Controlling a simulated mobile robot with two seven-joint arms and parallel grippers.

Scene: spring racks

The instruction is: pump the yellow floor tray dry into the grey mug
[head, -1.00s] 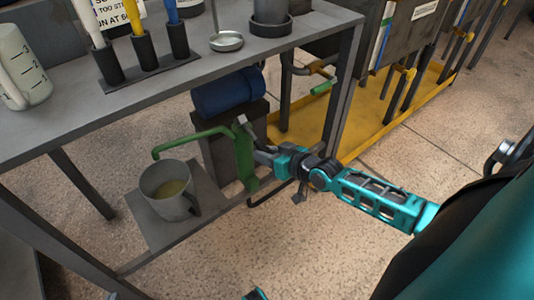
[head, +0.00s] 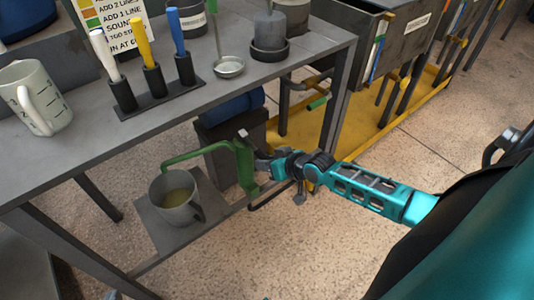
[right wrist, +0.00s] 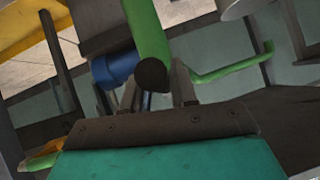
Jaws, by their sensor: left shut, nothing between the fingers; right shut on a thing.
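The grey mug (head: 178,200) stands upright on a low shelf under the bench, with yellowish liquid in it. The green pump (head: 244,164) stands beside it, its spout (head: 200,153) reaching left over the mug. The yellow floor tray (head: 352,143) lies on the floor behind and right of the pump; I cannot tell how much liquid it holds. My right gripper (head: 258,164) is at the pump, shut on its handle; the fingers are small and partly hidden. In the right wrist view, the fingers (right wrist: 158,92) stand close around a green, dark-ended part. My left gripper is out of view.
The bench top (head: 130,135) overhangs the mug and pump. It holds a white jug (head: 42,105), a rack of coloured-handled tools (head: 155,95) and a small dish (head: 229,67). A blue cylinder (head: 232,106) lies behind the pump. Floor in front is clear.

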